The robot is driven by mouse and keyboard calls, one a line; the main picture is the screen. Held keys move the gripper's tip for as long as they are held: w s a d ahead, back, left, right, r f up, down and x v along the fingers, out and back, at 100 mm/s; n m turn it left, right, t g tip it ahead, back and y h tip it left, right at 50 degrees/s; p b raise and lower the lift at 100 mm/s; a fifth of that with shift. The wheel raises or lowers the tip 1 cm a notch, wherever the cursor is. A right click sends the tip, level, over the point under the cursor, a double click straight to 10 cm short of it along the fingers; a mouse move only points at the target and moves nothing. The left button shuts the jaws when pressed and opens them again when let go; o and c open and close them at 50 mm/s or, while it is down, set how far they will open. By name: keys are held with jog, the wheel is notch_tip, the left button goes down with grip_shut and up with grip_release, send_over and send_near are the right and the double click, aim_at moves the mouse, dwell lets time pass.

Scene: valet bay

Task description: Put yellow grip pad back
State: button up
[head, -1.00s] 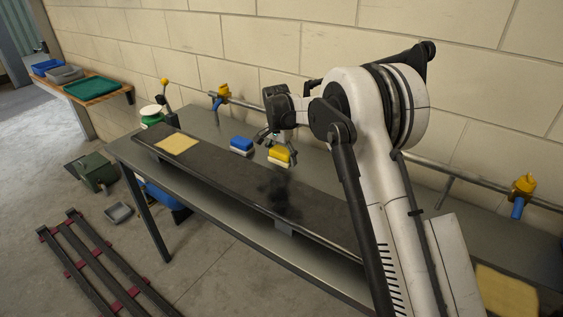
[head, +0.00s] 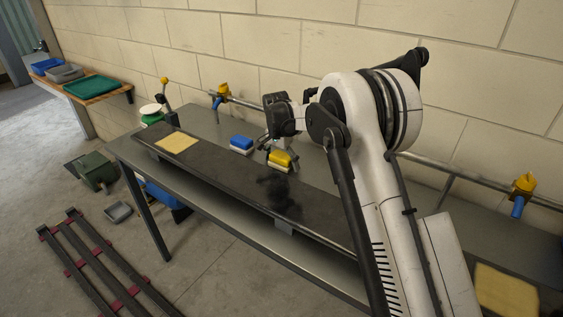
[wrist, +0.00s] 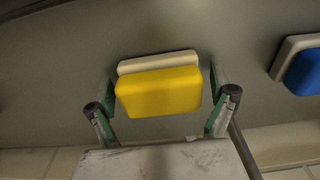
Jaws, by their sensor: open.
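The yellow grip pad (head: 283,159) has a yellow block on a pale base and rests near the back of the bench, to the right of the blue pad. In the wrist view the yellow grip pad (wrist: 160,92) lies between the two spread fingers of my gripper (wrist: 163,98), with a gap at each side. My gripper (head: 281,148) is open and just above and around the pad in the head view; the arm partly hides it there.
A blue pad (head: 241,144) sits close to the left; it also shows in the wrist view (wrist: 304,70). A tan cloth (head: 176,143) lies on the dark mat (head: 235,176) at left. A dark smudge (head: 283,193) marks the mat. A pipe with taps (head: 222,97) runs behind the bench.

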aim_at(280, 157)
jog(key=r, duration=0.4)
jog(key=s+r, duration=0.1)
jog(key=r, duration=0.7)
jog(key=shift+s+a, duration=0.15)
jog(key=shift+a, duration=0.2)
jog(key=s+d+r+n+t+y, duration=0.1)
jog(key=s+d+r+n, duration=0.1)
jog(key=s+d+r, duration=0.7)
jog(key=s+d+r+n+t, duration=0.1)
jog(key=s+d+r+t, duration=0.1)
jog(key=s+d+r, duration=0.75)
jog(key=s+d+f+n+t, duration=0.1)
jog(key=s+d+f, duration=0.1)
jog(key=s, duration=0.7)
jog(key=s+d+f+n+t, duration=0.1)
jog(key=s+f, duration=0.3)
jog(key=s, duration=0.5)
jog(key=s+d+f+n+t, duration=0.1)
jog(key=s+d+f, duration=0.2)
jog(key=s, duration=0.6)
jog(key=shift+s+d+f, duration=0.2)
jog(key=shift+d+f, duration=0.05)
jog(key=shift+f, duration=0.35)
